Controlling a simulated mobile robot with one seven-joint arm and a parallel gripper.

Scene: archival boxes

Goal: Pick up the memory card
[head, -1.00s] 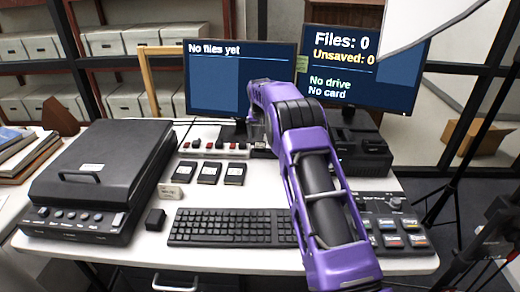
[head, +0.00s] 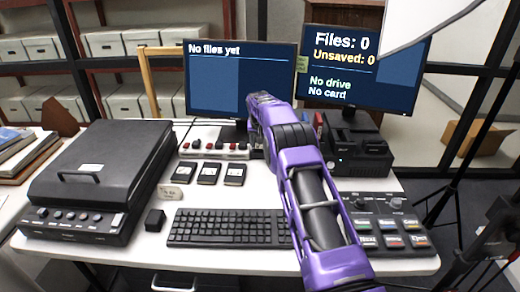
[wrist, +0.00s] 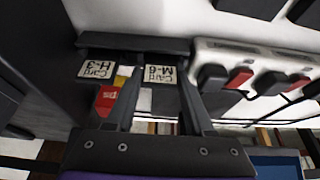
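My gripper (wrist: 160,72) is open in the wrist view, with its two dark fingers spread apart. A dark holder (wrist: 135,43) lies beyond the fingertips, with two white labels that appear upside down. The label marked Card M-6 (wrist: 160,75) shows between the fingers. The label marked Card H-3 (wrist: 98,69) is left of them. A small red piece (wrist: 107,98) with yellow near it shows beside the left finger; I cannot tell whether it is a memory card. In the head view my purple arm reaches toward the back of the desk and hides the gripper and holder.
A switch strip (head: 213,148) is beside the gripper; it also shows in the wrist view (wrist: 245,55). Three black labelled blocks (head: 209,173), a keyboard (head: 226,227), a flatbed machine (head: 100,178) and a dark dock (head: 358,150) crowd the desk. Two monitors (head: 215,95) stand behind; one reads No card.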

